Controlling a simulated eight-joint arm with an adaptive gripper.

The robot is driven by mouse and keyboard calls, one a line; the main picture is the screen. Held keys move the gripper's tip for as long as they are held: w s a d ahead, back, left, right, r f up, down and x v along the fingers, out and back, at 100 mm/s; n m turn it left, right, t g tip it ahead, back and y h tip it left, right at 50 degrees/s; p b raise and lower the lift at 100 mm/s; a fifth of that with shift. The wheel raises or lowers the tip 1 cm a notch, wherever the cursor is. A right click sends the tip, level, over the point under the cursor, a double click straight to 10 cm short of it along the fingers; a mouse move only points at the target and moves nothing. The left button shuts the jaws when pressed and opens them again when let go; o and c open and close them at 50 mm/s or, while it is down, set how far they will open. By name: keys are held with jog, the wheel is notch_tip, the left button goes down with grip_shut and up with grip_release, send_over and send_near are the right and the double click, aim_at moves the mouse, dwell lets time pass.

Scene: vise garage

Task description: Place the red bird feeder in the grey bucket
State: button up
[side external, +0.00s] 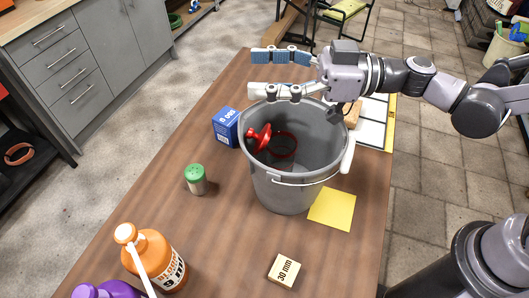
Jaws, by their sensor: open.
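The grey bucket (287,190) stands upright on the wooden table, with its wire handle hanging at the front and a white grip at its right side. The red bird feeder (261,139) is inside the bucket, lying tilted against the inner left wall. Its round red ring part (284,145) shows beside it, also inside the bucket. My gripper (262,71) is open and empty. It appears above the bucket's back rim, with its fingers pointing left and apart from the feeder. The bucket's floor is partly hidden by its front wall.
A blue box (226,127) stands left of the bucket, with a green-capped shaker (196,180) nearer the front. A yellow sheet (333,208) and a 30 mm block (284,270) lie in front. An orange bottle (158,258) and purple bottle (108,290) stand front left.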

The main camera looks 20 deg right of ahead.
jog(key=s+d+f+m+h, duration=0.1)
jog(key=d+f+m+h, duration=0.1)
jog(key=d, duration=0.3)
jog(key=s+d+f+m+h, duration=0.1)
jog(key=d+f+m+h, duration=0.1)
jog(key=d+f+h, duration=0.2)
jog(key=s+d+f+m+h, duration=0.1)
jog(key=d+f+m+h, duration=0.2)
jog(key=d, duration=0.4)
jog(key=shift+d+f, duration=0.1)
jog(key=shift+f, duration=0.35)
jog(key=s+d+f+m+h, duration=0.2)
jog(key=d+m+h, duration=0.1)
jog(key=d, duration=0.4)
jog(key=s+d+f+m+h, duration=0.1)
jog(key=s+d+m+h, duration=0.1)
jog(key=d, duration=0.6)
jog(key=shift+f+m+g+h, duration=0.3)
jog(key=shift+f+m+h, duration=0.15)
jog(key=shift+h, duration=0.75)
